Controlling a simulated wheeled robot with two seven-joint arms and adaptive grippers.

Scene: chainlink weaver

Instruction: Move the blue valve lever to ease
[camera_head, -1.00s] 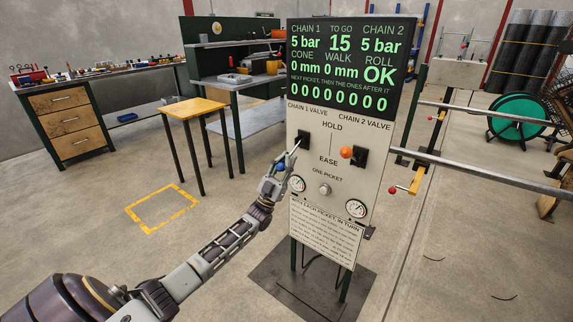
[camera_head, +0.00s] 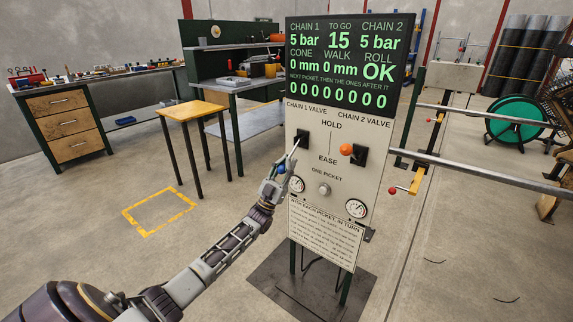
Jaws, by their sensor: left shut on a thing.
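The control panel (camera_head: 310,195) stands in the middle of the view. The blue valve lever (camera_head: 281,170) is on its left side, under the label CHAIN 1 VALVE. Its pale shaft slants down and left from a black slot plate to the blue knob. My left gripper (camera_head: 280,173) is at the knob and shut on it, with the fingers covering most of the blue. The orange-knobbed lever (camera_head: 346,150) sits under CHAIN 2 VALVE, between the HOLD and EASE labels. My right gripper is not in view.
A screen (camera_head: 345,65) on the panel reads 5 bar for both chains. A small yellow-topped table (camera_head: 193,111) stands behind my left arm. Metal rails (camera_head: 485,165) extend right from beside the panel.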

